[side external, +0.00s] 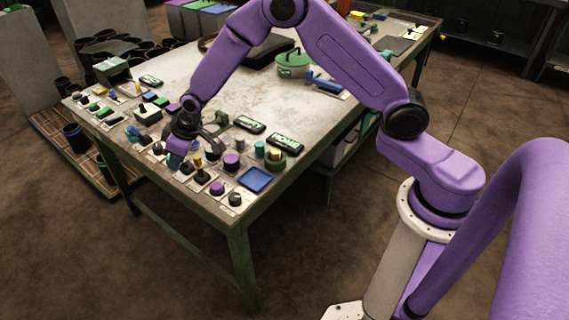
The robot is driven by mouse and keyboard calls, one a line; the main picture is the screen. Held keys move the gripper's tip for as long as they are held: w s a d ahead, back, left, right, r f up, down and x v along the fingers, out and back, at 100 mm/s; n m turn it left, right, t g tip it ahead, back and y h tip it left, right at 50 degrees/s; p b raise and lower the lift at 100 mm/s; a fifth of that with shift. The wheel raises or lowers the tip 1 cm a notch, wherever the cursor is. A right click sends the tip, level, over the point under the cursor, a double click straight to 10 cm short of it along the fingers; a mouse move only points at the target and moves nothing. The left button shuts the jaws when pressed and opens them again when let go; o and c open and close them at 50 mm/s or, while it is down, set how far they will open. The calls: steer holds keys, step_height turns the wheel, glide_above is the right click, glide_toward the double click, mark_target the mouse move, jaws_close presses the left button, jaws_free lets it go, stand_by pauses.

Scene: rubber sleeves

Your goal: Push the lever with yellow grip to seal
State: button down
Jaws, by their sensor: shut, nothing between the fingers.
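My gripper (177,158) points down at the near left part of the table, low among a row of small controls. Its fingers are small and partly lost against the dark parts around them; it looks shut and empty. Just right of it, a small upright lever with a yellow-orange grip (197,160) stands on a dark base on a pale plate. I cannot tell whether my gripper touches it. Another yellow piece (275,153) sits on a round green base further right. The sealing part and any label text are too small to make out.
Several knobs, buttons and switches crowd the near edge, among them a purple knob (231,162) and a blue square tray (255,180). Two dark display boxes (285,143) stand behind. A green lidded pot (292,63) is further back. The table's middle (225,100) is mostly clear.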

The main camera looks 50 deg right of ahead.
mark_target(198, 165)
steer(key=shift+f, duration=2.1)
steer(key=shift+d, duration=0.25)
steer(key=shift+d, duration=0.5)
steer(key=shift+d, duration=0.2)
steer(key=shift+d, duration=0.55)
steer(key=shift+d, duration=0.25)
steer(key=shift+d, duration=0.5)
steer(key=shift+a, duration=0.15)
steer(key=shift+a, duration=0.5)
